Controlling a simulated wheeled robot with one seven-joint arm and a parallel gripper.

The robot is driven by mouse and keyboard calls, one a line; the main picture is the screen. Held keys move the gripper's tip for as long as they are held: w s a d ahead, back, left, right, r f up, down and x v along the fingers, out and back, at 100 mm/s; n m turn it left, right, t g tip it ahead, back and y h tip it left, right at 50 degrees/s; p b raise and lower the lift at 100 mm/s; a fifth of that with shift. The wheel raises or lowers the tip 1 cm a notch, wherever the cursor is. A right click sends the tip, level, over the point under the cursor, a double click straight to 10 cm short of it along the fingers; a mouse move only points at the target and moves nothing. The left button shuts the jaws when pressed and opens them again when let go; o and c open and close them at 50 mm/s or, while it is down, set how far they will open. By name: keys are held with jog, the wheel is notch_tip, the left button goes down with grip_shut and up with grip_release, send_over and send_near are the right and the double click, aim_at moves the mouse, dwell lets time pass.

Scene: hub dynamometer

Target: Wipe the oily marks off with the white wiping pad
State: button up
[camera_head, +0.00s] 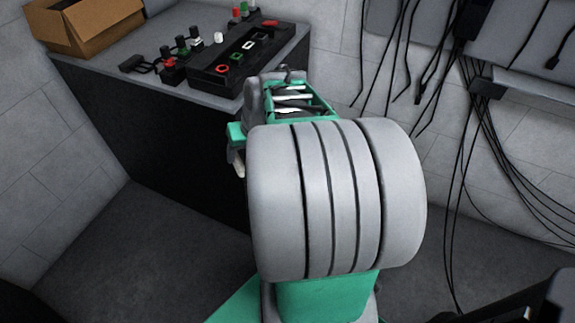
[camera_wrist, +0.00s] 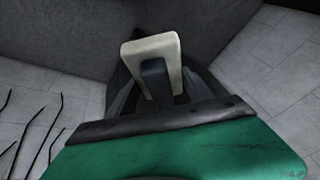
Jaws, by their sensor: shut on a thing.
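The white wiping pad (camera_wrist: 150,48) is cream-white with a dark block in front of its middle in the wrist view. My gripper (camera_wrist: 155,88) is shut on it, with dark fingers either side. In the head view a small part of the pad (camera_head: 239,170) shows beneath my gripper (camera_head: 236,150), beside the front of the bench. The pad hangs over the floor and touches no surface that I can see. I make out no oily marks in either view. My own large grey and green arm links hide the middle of the head view.
A dark bench (camera_head: 160,130) with a grey top stands at the left. On it are an open cardboard box (camera_head: 88,28), a black tray (camera_head: 240,62) with coloured rings, and several small knobbed parts (camera_head: 180,55). Black cables (camera_head: 470,130) hang at the right wall. The floor at lower left is clear.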

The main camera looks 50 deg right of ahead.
jog(key=s+d+f+m+y+b, duration=0.1)
jog(key=s+d+f+m+b, duration=0.3)
jog(key=f, duration=0.7)
jog(key=s+d+f+m+t+y+b, duration=0.1)
jog(key=d+f+m+b, duration=0.1)
jog(key=d+f+b, duration=0.65)
jog(key=s+d+f+m+y+b, duration=0.1)
jog(key=s+d+f+m+b, duration=0.15)
jog(key=f, duration=1.15)
jog(key=w+d+r+m+t+h, duration=0.1)
jog(key=w+r+m+t, duration=0.1)
jog(key=w, duration=0.4)
jog(key=w+d+r+m+t+h+b, duration=0.1)
jog(key=w+d+r+m+t, duration=0.1)
jog(key=w+m, duration=0.4)
jog(key=w+d+r+m+t+h, duration=0.1)
jog(key=w+r+m+t, duration=0.3)
jog(key=w+r+m, duration=0.1)
jog(key=shift+w+d+r+h+b, duration=0.15)
jog(key=shift+w+r+h+b, duration=0.35)
jog(key=shift+w, duration=0.75)
jog(key=shift+w+a+r+p, duration=0.1)
jog(key=shift+w+a+p, duration=0.15)
jog(key=shift+w, duration=0.25)
jog(key=shift+w+a+p, duration=0.1)
jog(key=shift+w+p, duration=0.15)
jog(key=shift+w, duration=0.25)
jog(key=shift+d, duration=0.1)
